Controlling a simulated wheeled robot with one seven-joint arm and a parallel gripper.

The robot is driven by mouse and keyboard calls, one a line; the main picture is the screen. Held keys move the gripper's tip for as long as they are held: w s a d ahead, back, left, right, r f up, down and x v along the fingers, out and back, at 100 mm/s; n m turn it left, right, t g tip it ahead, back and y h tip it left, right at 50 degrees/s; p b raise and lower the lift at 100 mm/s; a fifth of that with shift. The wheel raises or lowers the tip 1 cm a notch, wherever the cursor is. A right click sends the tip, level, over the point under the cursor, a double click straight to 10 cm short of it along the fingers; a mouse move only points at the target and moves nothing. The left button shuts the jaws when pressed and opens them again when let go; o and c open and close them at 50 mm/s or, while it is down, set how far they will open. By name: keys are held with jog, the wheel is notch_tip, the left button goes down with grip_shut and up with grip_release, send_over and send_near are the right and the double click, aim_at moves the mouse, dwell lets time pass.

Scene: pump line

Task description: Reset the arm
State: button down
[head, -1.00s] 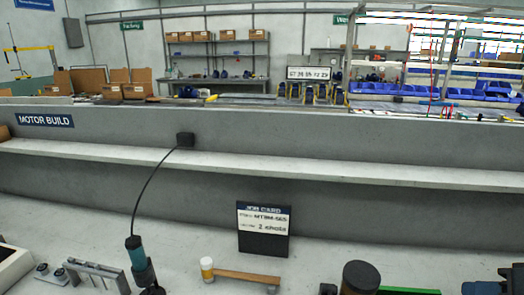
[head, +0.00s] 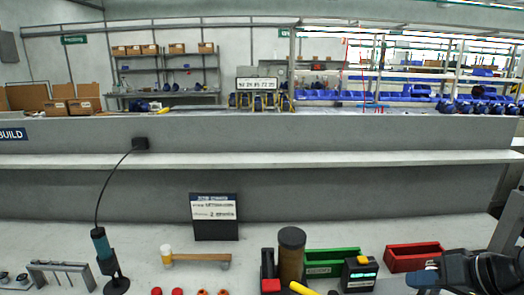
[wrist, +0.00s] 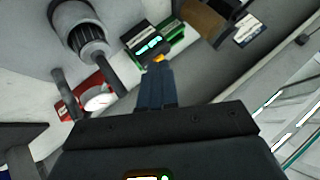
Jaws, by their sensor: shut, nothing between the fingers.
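My gripper (head: 428,277) shows at the lower right of the head view, dark, with its blue-grey fingers pointing left. In the wrist view its dark blue fingers (wrist: 155,88) lie together, with nothing seen between them. It is in front of the red bin (head: 413,257) in the head view. My dark arm partly covers the right end of the bench there.
The bench holds a job card (head: 214,217), a mallet (head: 198,258), a teal tool (head: 102,243), a dark cylinder (head: 291,255), a green bin (head: 335,256) and a device with a lit display (head: 359,273). A ribbed grey cylinder (wrist: 82,28) shows in the wrist view. A ledge (head: 250,160) runs behind.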

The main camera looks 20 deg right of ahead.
jog(key=s+a+f+t+h, duration=0.1)
jog(key=s+a+f, duration=0.2)
jog(key=a, duration=0.3)
jog(key=s+a+f+m+t+h, duration=0.1)
jog(key=s+a+f, duration=0.2)
jog(key=a+f, duration=0.15)
jog(key=s+a+f+h, duration=0.1)
jog(key=s+a+f, duration=0.2)
jog(key=a, duration=0.3)
jog(key=s+a+r+n+t, duration=0.2)
jog(key=s+r, duration=0.3)
jog(key=s, duration=0.5)
jog(key=s+a+r+n+t, duration=0.2)
jog(key=s+r+n, duration=0.2)
jog(key=s, duration=0.6)
jog(key=shift+s+a+r+b, duration=0.15)
jog(key=shift+s+r+b, duration=0.1)
jog(key=shift+r+b, duration=0.25)
jog(key=c, duration=1.8)
grip_release()
